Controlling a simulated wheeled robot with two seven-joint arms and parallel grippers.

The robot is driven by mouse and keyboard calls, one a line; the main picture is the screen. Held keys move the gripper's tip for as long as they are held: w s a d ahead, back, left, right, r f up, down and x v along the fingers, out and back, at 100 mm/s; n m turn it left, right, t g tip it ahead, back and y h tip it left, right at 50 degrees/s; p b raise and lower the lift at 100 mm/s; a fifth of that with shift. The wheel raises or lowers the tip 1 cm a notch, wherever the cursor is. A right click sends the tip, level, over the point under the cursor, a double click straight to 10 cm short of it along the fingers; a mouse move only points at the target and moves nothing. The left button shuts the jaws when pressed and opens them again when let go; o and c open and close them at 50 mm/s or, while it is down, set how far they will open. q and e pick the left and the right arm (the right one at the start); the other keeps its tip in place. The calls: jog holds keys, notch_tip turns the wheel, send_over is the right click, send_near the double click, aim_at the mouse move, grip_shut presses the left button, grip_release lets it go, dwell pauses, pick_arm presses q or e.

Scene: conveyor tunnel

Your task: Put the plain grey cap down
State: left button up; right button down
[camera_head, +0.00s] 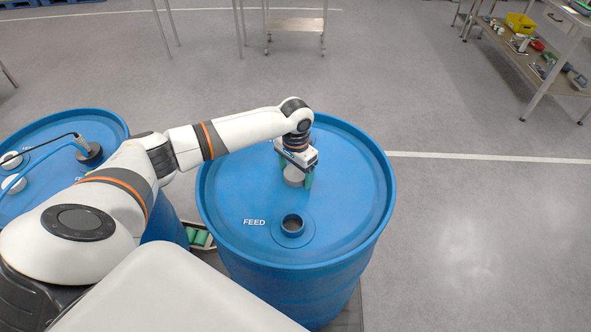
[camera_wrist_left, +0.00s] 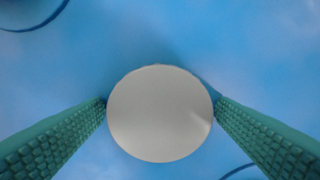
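The plain grey cap (camera_head: 293,177) is at the lid of the blue drum marked FEED (camera_head: 225,200), behind the open round port (camera_head: 292,224). My left gripper (camera_head: 297,180) points down at the lid with its green fingers on either side of the cap. In the left wrist view the cap (camera_wrist_left: 160,113) is a round grey disc, and both fingertips (camera_wrist_left: 160,106) touch its edges. I cannot tell whether the cap rests on the lid or hangs just above it. My right gripper is not in view.
A second blue drum (camera_head: 40,127) stands at the left, with a dark fitting (camera_head: 90,153), a blue hose and white caps on its lid. Green rollers (camera_head: 200,237) show between the drums. A shelf with a yellow bin (camera_head: 520,23) is at the far right. The floor on the right is clear.

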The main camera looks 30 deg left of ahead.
aim_at(296, 173)
pick_arm(q)
notch_tip(296, 173, up, 12)
jog(key=b, duration=0.2)
jog(key=shift+r, duration=0.25)
dwell(0.6)
